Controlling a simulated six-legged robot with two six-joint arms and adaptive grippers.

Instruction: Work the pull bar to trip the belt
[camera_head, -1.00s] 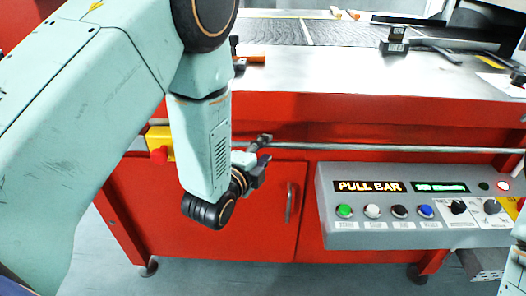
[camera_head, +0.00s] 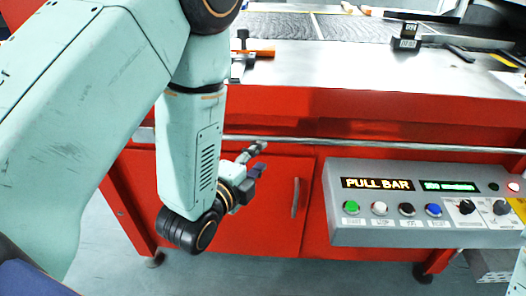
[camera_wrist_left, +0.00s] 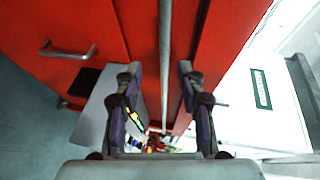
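The pull bar (camera_head: 400,145) is a long, thin grey rod running level across the red front of the machine. In the left wrist view the bar (camera_wrist_left: 165,60) runs up the picture between the two fingers. My left gripper (camera_head: 258,158) is just below the bar in the head view, with its fingers pointing right. It is open and empty (camera_wrist_left: 162,100), with dark fingers standing apart on either side of the bar's line. I cannot tell how far the bar is from the fingertips. My right gripper is not in view.
A grey control panel (camera_head: 430,225) juts out at right, with a lit PULL BAR display (camera_head: 377,184) and several buttons. A red cabinet door with a handle (camera_head: 295,198) is below the bar. The mesh belt (camera_head: 360,28) lies on top. My left arm hides the machine's left end.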

